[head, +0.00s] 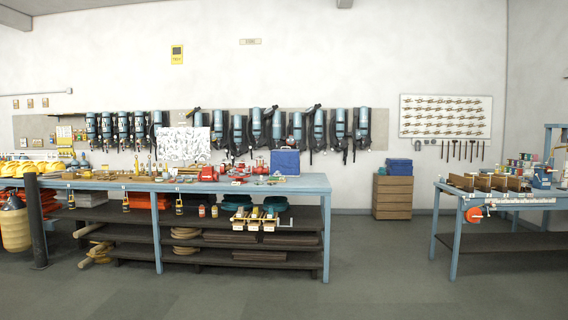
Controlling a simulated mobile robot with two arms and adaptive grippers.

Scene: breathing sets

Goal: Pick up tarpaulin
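Several things could be the tarpaulin, and I cannot tell which one is meant. A blue, flat-faced, folded-looking piece (285,162) stands at the back right of the long blue workbench (318,183). A darker blue folded stack (398,167) lies on top of a wooden crate (392,197) against the wall. Neither of my grippers shows in the head view.
Breathing sets (257,128) hang in a row on the wall. The bench holds many small tools and red fittings. A black post (35,220) stands at the left. A second blue table (500,196) stands at the right. The grey floor (380,265) is clear in front.

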